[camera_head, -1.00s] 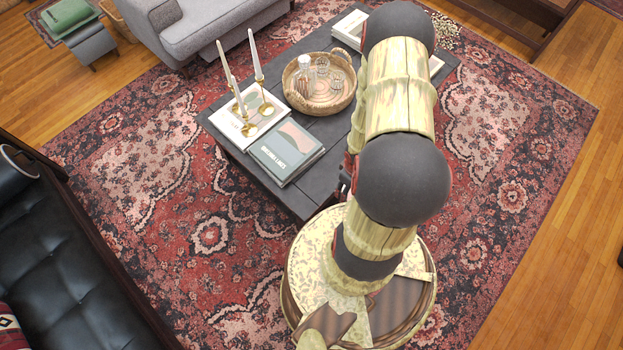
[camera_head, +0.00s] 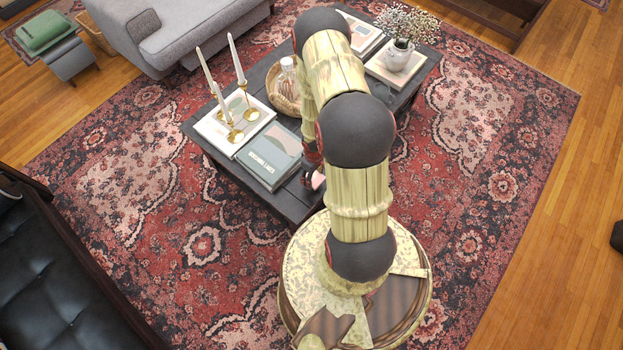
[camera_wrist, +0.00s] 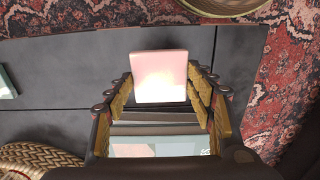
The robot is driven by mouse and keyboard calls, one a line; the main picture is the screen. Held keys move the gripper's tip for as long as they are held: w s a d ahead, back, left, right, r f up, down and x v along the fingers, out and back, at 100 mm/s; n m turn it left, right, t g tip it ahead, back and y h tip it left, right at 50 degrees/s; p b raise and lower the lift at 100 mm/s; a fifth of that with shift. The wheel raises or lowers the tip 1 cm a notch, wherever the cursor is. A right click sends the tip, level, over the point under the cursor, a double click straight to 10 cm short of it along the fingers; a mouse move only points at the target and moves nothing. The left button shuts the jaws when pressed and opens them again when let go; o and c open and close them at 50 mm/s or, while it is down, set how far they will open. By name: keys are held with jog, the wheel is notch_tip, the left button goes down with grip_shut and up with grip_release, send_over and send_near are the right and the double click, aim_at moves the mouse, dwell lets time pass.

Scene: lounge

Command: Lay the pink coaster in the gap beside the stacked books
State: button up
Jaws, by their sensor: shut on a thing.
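My gripper (camera_wrist: 160,88) is shut on the pink coaster (camera_wrist: 159,77), holding it by its sides above the dark table. The coaster also shows as a small pink patch in the head view (camera_head: 318,181), beside the right front of the stacked books. The stacked books (camera_head: 269,157), with a grey-green cover on top, lie at the table's near left corner. In the wrist view book edges and a pale cover (camera_wrist: 160,146) show between the fingers, past the coaster. My arm hides most of the gripper in the head view. Whether the coaster touches anything below is unclear.
A white book (camera_head: 219,134) with brass candlesticks (camera_head: 236,135) and candles lies behind the stack. A woven tray (camera_head: 282,101) with a bottle is partly hidden by my arm. More books and a potted plant (camera_head: 397,55) occupy the far right. Bare tabletop (camera_wrist: 60,70) shows beside the coaster.

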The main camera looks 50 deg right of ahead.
jog(key=shift+w+f, duration=0.7)
jog(key=shift+f, duration=0.1)
jog(key=shift+f+b, duration=0.75)
jog(key=shift+f, duration=0.7)
jog(key=shift+f, duration=0.15)
jog(key=o, duration=1.3)
